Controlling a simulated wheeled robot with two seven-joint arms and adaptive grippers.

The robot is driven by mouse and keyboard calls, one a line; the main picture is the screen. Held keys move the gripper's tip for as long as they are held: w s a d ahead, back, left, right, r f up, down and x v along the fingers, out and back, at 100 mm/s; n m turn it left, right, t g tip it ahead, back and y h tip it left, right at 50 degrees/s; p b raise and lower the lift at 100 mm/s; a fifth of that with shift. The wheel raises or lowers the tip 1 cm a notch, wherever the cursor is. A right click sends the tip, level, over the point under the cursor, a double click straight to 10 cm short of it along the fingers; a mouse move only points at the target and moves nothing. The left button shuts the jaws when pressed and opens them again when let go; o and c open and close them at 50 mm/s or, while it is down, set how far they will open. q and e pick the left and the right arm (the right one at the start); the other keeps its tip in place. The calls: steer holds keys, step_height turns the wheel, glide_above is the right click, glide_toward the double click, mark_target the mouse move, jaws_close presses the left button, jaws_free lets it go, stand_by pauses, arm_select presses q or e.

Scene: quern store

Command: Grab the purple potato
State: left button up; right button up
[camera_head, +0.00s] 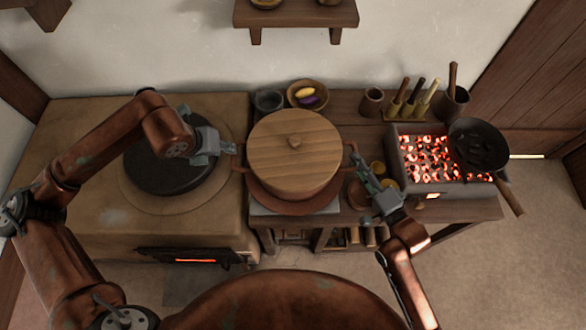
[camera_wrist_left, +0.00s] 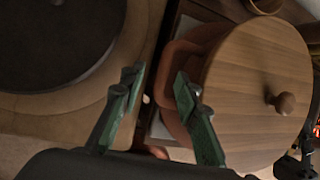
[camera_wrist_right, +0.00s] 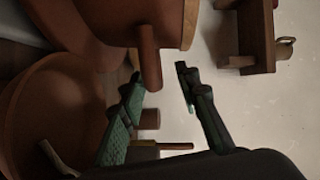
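The purple potato (camera_head: 308,100) lies in a small brown bowl (camera_head: 293,101) at the back of the counter, beside a yellow one (camera_head: 304,92). A large pot with a round wooden lid (camera_head: 280,150) stands in front of the bowl. My left gripper (camera_head: 233,148) is open and empty by the pot's left handle; its spread fingers also show in the left wrist view (camera_wrist_left: 158,76). My right gripper (camera_head: 357,160) is open by the pot's right handle; in the right wrist view (camera_wrist_right: 158,76) that handle (camera_wrist_right: 148,60) appears between its fingers, with no visible grip.
A grey cup (camera_head: 268,99) stands left of the bowl. Glowing coals (camera_head: 425,160) fill a brazier at right, with a black pan (camera_head: 478,145) over its edge. A stove with a dark round plate (camera_head: 165,172) is at left. A wall shelf (camera_head: 296,16) hangs above the bowl.

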steer(key=v, duration=0.5)
steer(key=shift+d+f, duration=0.2)
steer(key=shift+d, duration=0.1)
steer(key=shift+s+d+r, duration=0.3)
steer(key=shift+s, duration=0.1)
